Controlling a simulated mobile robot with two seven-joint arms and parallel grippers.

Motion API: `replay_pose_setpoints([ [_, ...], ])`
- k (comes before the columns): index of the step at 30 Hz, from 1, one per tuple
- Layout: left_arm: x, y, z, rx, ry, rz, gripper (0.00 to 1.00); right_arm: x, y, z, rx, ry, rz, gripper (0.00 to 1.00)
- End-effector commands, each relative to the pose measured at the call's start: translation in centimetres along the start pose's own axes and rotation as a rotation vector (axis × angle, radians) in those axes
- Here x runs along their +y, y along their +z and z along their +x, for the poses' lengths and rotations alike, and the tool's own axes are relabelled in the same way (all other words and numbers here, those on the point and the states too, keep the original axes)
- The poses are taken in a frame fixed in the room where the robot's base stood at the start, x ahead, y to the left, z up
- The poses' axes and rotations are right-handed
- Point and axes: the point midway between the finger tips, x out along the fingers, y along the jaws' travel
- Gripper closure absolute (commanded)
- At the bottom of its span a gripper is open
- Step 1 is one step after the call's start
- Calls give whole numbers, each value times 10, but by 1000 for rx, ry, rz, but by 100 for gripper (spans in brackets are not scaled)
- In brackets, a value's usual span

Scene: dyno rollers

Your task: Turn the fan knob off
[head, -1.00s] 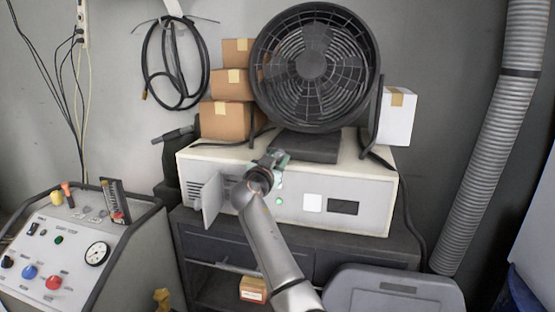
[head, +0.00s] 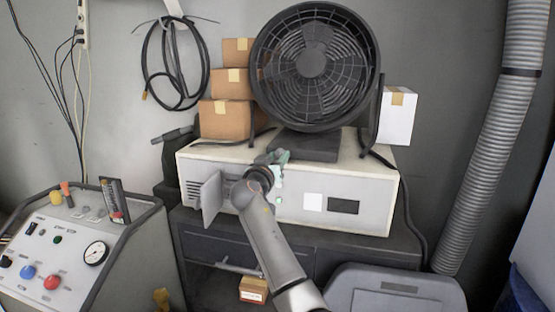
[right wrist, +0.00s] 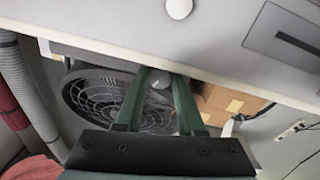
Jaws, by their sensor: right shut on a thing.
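The big black fan (head: 312,68) stands on top of the white control box (head: 360,190). My right gripper (head: 277,158) is at the box's upper front, left of the middle. In the right wrist view its two green fingers (right wrist: 160,80) are shut on a small round grey knob (right wrist: 158,78). The head view hides the knob behind my gripper and wrist. My left gripper is in neither view.
Stacked cardboard boxes (head: 226,119) and a white carton (head: 397,117) flank the fan. A control console (head: 110,255) stands at the left. A grey case (head: 392,290) lies at the front right, and a ribbed duct (head: 490,150) runs down the right.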

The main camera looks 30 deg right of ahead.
Motion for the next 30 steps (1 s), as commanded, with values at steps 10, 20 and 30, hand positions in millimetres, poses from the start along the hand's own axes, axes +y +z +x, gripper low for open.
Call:
replay_pose_setpoints([
  [10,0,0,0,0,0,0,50,1,-1,0,1,1,2,51],
  [20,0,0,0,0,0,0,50,0,0,0,1,1,3,32],
  [30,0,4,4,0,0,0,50,-1,1,-22,1,-2,6,32],
])
